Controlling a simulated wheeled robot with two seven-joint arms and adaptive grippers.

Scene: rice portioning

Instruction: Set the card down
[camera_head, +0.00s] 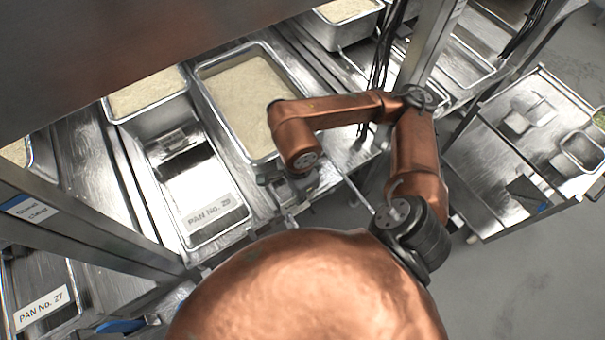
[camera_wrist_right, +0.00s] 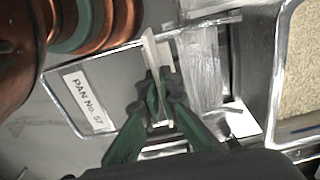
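In the right wrist view a thin pale card (camera_wrist_right: 152,52) shows nearly edge-on between the green fingers of my right gripper (camera_wrist_right: 158,88), which look shut on it. Its printed face, if any, cannot be read from here. In the head view my right gripper (camera_head: 286,190) is small and partly hidden under my copper wrist, near the front edge of the metal counter, right of the tray marked PAN No. 29 or similar (camera_head: 215,240). The card cannot be made out clearly there. My left gripper is not in view.
A deep pan of rice (camera_head: 203,66) stands behind my right wrist, and another rice pan (camera_head: 150,120) is left of it. A tray labelled PAN No. 27 (camera_head: 70,318) is at lower left. Metal posts flank the counter. A steel cart (camera_head: 480,165) stands right.

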